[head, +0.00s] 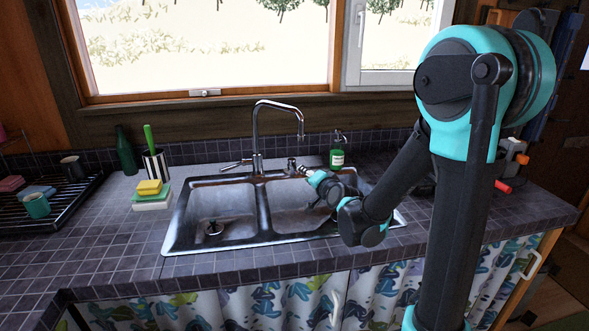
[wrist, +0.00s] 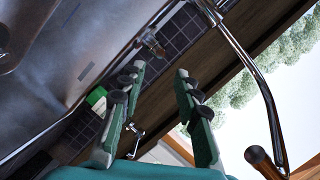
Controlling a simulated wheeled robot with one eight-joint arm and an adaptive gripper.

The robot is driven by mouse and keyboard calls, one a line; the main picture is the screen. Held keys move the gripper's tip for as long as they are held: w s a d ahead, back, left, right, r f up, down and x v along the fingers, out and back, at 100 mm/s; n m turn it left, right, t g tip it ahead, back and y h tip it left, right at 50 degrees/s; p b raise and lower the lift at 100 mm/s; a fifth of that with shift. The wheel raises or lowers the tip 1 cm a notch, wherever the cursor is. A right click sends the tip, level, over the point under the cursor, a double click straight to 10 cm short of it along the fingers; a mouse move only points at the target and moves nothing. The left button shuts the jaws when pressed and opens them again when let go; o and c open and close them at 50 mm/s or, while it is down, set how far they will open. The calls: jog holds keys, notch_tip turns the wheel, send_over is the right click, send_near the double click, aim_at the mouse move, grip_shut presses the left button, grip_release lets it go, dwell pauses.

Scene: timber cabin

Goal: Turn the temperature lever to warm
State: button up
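The chrome faucet (head: 257,150) stands behind the double sink, with its tall spout bent over to the right. A thin lever (head: 234,165) sticks out to the left at its base. A small chrome fitting (head: 291,164) stands right of the base; I cannot tell which of these sets the temperature. My gripper (head: 308,172) is over the right basin, just right of the fitting. In the wrist view, my gripper (wrist: 160,71) has its fingers apart with nothing between them. The small fitting (wrist: 151,42) shows just past the fingertips, and the spout (wrist: 250,80) runs down the right side.
The sink (head: 215,215) lies below my gripper. A green soap bottle (head: 337,157) stands behind it to the right. Sponges (head: 150,190), a utensil cup (head: 155,165) and a dish rack (head: 50,205) are to the left. The window (head: 205,45) is behind the faucet.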

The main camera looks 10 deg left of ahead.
aim_at(295, 168)
jog(key=x, duration=1.1)
jog(key=shift+w, duration=0.15)
grip_shut()
